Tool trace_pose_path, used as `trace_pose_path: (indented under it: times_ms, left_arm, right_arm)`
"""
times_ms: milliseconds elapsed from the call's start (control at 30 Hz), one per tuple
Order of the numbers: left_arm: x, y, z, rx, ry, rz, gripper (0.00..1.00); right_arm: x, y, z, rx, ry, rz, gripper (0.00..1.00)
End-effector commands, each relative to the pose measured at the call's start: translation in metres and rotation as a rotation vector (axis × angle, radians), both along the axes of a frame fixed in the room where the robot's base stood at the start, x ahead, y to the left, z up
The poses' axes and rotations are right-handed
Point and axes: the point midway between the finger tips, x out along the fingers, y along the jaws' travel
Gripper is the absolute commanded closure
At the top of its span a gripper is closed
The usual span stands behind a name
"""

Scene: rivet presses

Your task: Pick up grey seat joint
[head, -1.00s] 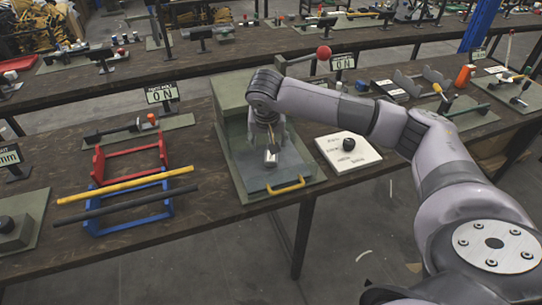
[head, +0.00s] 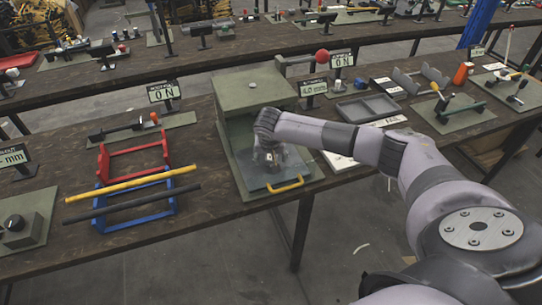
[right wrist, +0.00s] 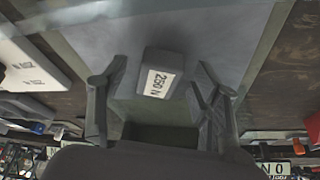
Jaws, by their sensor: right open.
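A grey block with a white "250 N" label (right wrist: 163,74), seemingly the grey seat joint, shows in the right wrist view. It sits on a flat grey plate (right wrist: 205,20). My right gripper (right wrist: 158,75) is open, with one finger on each side of the block. A clear gap shows at the left finger, and the right finger is closer to the block. In the head view my right gripper (head: 269,160) is low over the press's plate with the yellow handle (head: 286,185). The block is hard to make out there. My left gripper is not in view.
The green press housing (head: 255,88) stands behind my right gripper. A white card (head: 341,160) lies right of the press, partly hidden by my arm. A grey tray (head: 369,107) is beyond it. Red and blue racks (head: 166,208) with yellow and dark bars stand left.

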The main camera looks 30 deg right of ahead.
Motion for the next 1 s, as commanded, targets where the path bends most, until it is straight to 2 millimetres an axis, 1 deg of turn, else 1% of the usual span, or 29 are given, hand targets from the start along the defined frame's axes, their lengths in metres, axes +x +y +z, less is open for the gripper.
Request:
trace_pose_path:
  times_ms: [100, 867, 1000]
  left_arm:
    - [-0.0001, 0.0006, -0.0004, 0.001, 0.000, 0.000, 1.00]
    - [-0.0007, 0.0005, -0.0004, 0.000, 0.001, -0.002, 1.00]
    - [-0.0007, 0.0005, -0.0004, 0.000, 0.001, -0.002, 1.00]
  right_arm:
    - [0.0000, 0.0001, 0.0001, 0.000, 0.000, 0.000, 0.42]
    - [0.0001, 0.0001, 0.0008, 0.001, -0.001, -0.001, 0.92]
    - [0.0002, 0.0000, 0.0009, 0.000, -0.002, -0.001, 0.93]
